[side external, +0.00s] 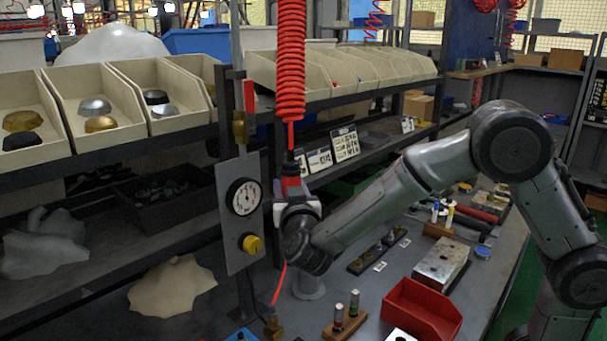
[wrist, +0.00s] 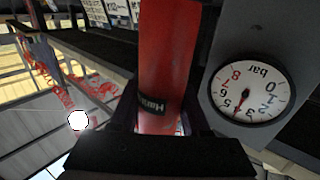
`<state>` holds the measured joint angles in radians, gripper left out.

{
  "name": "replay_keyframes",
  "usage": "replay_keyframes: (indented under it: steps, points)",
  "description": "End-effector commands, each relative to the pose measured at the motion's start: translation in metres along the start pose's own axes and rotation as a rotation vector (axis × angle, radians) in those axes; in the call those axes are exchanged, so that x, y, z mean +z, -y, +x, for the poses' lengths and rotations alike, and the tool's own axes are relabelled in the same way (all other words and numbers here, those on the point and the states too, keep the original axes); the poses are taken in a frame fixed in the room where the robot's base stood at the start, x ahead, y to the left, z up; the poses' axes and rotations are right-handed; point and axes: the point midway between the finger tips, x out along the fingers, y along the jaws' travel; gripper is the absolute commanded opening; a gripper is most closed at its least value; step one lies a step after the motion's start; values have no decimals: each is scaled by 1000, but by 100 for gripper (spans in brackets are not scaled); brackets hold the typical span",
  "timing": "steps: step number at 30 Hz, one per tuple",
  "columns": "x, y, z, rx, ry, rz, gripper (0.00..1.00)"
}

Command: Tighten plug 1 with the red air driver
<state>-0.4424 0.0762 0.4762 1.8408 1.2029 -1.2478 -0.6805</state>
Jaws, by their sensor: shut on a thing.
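The red air driver (side external: 292,183) hangs upright below a red coiled hose (side external: 291,60), beside the gauge panel. My gripper (side external: 297,206) is shut around its body. In the wrist view, the driver's red body (wrist: 165,55) with a black label stands between the dark fingers of my gripper (wrist: 158,118). The driver's lower end is hidden by my wrist in the side view. A metal block (side external: 441,262) lies on the bench to the right. I cannot tell which piece is plug 1.
A panel with a pressure gauge (side external: 243,197) and a yellow knob (side external: 251,244) stands close left of my gripper. A red tray (side external: 421,311) and a wooden holder with two cylinders (side external: 345,325) are on the near bench. Shelves with beige bins (side external: 98,105) run behind.

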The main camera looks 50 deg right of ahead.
Motion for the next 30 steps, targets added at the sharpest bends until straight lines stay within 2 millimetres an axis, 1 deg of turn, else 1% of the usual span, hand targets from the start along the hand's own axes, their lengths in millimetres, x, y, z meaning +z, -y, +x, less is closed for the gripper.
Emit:
replay_keyframes:
  steps: [1,3,5,8,11,12,16,18,21,25,27,30]
  points:
    - [-4,9,-20,-32,-6,6,0]
    - [-3,18,-40,-79,-5,4,0]
    - [1,33,-54,-153,-5,3,0]
    - [6,54,-81,-272,-4,2,0]
    - [14,74,-112,-396,-2,2,0]
    - [17,82,-125,-448,-2,3,0]
    - [28,101,-171,-611,-1,2,0]
    - [34,108,-193,-689,0,3,0]
    - [42,115,-220,-780,1,3,0]
    - [48,119,-244,-861,1,4,0]
    - [50,120,-252,-885,1,5,0]
    - [51,121,-257,-904,0,7,0]
